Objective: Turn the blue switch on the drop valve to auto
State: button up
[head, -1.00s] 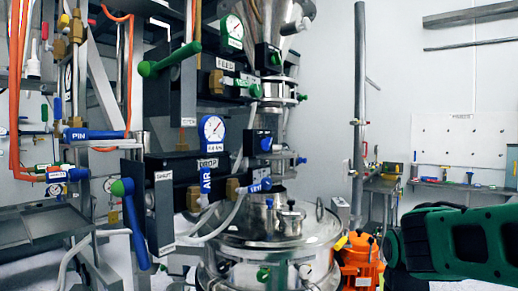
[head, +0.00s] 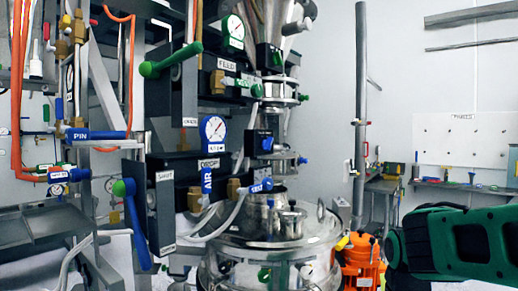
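The drop valve shows as a dark block with a "DROP" label (head: 208,163) below a blue-rimmed gauge (head: 214,129), left of the steel vessel. In front of it, a dark panel (head: 165,215) carries a blue switch (head: 138,228), a long lever with a green knob at its upper end. The lever hangs steeply down, its lower end slightly to the right. Small white labels sit at the panel's top and bottom; I cannot read them surely. My green and black arm shows at the lower right, well apart from the switch. My gripper's fingers are out of view.
A similar green lever (head: 170,61) is on the panel above. A blue "AIR" handle (head: 207,180) and pale hoses are close right of the switch. A metal rack (head: 35,225) stands left. The steel vessel (head: 270,243) and an orange unit (head: 360,262) lie between panel and arm.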

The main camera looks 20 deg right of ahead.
aim_at(267, 144)
jog(key=z, duration=0.55)
jog(key=k, duration=0.7)
jog(key=z, duration=0.45)
jog(key=i, duration=1)
